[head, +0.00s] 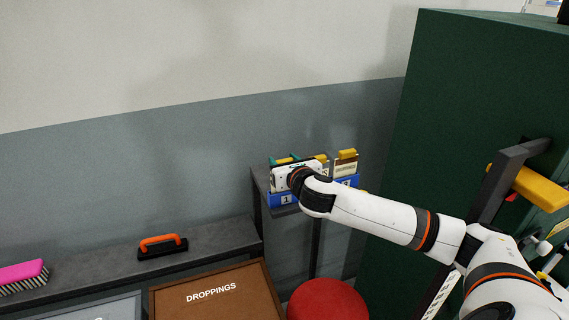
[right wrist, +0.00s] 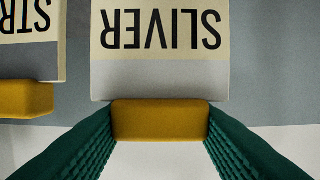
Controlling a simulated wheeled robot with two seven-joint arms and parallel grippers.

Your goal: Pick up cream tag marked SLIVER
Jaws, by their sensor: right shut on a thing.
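The cream tag marked SLIVER (right wrist: 160,40) fills the top middle of the right wrist view, its lettering upside down there. Its lower part is a grey band, and a yellow grip tab (right wrist: 160,120) joins its edge. My right gripper (right wrist: 160,122) is shut on that yellow tab, with a green ribbed finger on each side. In the head view my right gripper (head: 296,160) is at the small rack, and my wrist hides most of the tag. I cannot tell whether the tag is clear of its blue holder (head: 283,199). My left gripper is not in view.
A second cream tag (head: 346,167) with a yellow tab stands just right; its letters STR show in the wrist view (right wrist: 28,20). A dark green cabinet (head: 470,120) rises on the right. An orange-handled brush (head: 163,245), a DROPPINGS box (head: 210,293) and a red round top (head: 328,302) are lower.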

